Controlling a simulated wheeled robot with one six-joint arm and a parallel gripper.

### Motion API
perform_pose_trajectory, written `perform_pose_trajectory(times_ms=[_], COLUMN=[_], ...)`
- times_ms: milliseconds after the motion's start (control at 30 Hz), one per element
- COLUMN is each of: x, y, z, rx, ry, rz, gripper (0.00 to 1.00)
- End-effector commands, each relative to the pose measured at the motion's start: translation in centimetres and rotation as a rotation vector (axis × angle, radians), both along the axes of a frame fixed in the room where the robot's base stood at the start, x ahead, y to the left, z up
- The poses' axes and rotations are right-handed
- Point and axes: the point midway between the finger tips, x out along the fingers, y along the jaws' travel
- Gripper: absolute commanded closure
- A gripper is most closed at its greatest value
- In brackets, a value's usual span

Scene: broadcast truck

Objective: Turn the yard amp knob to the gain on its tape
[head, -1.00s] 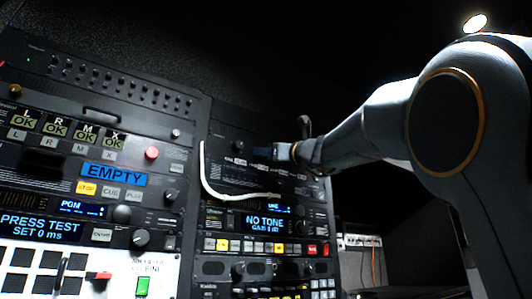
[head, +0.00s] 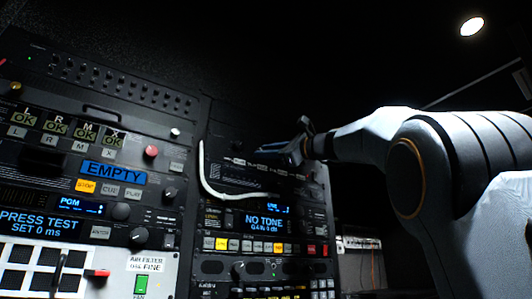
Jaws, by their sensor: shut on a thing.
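The amp panel (head: 222,150) is a dark unit in the upper part of the right rack, with a row of small pale labels (head: 262,163) that are too small to read. My gripper (head: 291,153) is at the right half of this panel, tilted, and shut on a small knob there. The knob itself is hidden behind the fingers. Below, a blue display (head: 265,222) reads "NO TONE" with a gain line under it, whose value I cannot read clearly.
A white cable (head: 204,178) loops across the right rack below the labels. The left rack holds a blue "EMPTY" display (head: 113,174), a red knob (head: 151,152) and a "PRESS TEST" display (head: 40,225). Space above the racks is open and dark.

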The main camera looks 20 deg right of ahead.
Motion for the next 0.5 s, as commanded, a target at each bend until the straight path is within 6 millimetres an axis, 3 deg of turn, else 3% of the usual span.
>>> perform_pose_trajectory(times_ms=[500], x=[0.15], y=[-0.19], z=[0.32], rx=[-0.455], ry=[-0.146], rz=[0.0], gripper=[1.0])
